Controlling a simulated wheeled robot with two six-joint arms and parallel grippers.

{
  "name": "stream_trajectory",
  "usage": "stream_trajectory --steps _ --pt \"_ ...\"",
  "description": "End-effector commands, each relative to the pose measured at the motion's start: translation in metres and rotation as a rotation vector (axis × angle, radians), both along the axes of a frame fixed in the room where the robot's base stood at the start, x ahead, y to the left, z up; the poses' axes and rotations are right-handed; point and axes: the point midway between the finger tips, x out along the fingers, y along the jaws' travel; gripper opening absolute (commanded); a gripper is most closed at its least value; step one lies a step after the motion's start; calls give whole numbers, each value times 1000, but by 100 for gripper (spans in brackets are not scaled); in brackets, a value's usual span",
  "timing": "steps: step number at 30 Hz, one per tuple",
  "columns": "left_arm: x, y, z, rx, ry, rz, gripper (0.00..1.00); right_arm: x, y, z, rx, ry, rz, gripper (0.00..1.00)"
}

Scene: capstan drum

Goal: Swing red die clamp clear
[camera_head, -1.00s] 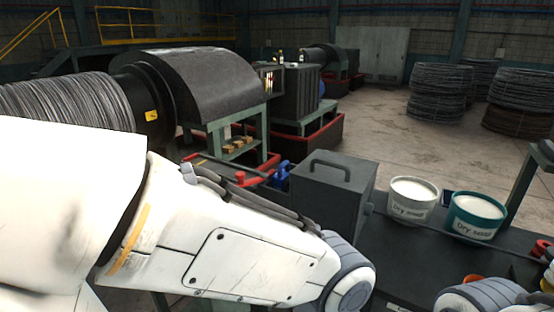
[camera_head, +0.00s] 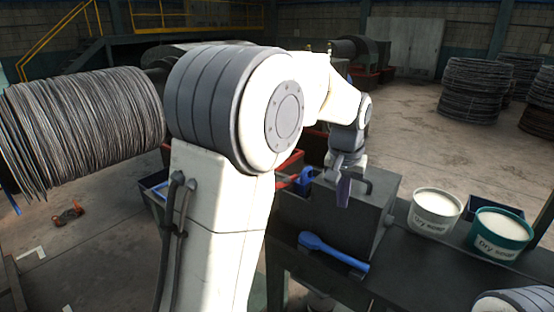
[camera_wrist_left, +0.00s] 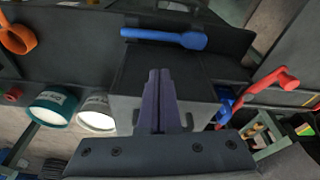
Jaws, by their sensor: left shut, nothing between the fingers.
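The red clamp handle (camera_wrist_left: 268,88) shows in the left wrist view as a red bar with a knobbed end, right of the grey box and beside a blue part (camera_wrist_left: 226,102). In the head view only a bit of red (camera_head: 286,182) shows beside the blue part (camera_head: 304,181), and my left arm hides the rest. My left gripper (camera_head: 343,192) is shut and empty over the grey lidded box (camera_head: 372,225). Its closed fingers (camera_wrist_left: 157,100) show over the box in the left wrist view, apart from the red handle. My right gripper is out of view.
A blue long-handled tool (camera_head: 333,252) lies on the dark bench in front of the box. A white bucket (camera_head: 433,214) and a teal bucket (camera_head: 500,237) stand to the right. A large wire drum (camera_head: 85,130) is at the left. Wire coils stand on the floor behind.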

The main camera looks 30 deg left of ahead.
Motion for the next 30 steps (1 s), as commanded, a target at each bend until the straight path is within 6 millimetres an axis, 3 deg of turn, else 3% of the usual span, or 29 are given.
stream_trajectory --steps 1,3,6,9,12,16,25,30 --pt "27 49 17 9 -18 115 0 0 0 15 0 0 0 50" --pt "51 107 29 23 -40 241 0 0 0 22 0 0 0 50" --pt "67 182 40 42 -68 389 0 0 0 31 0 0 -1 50" --pt "70 236 47 57 -89 491 0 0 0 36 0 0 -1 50" --pt "69 267 50 66 -100 549 0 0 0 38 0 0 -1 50" --pt "68 279 51 71 -106 573 0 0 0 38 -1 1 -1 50" --pt "68 278 49 71 -106 570 0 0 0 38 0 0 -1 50" --pt "72 281 36 71 -102 570 0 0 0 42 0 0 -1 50"
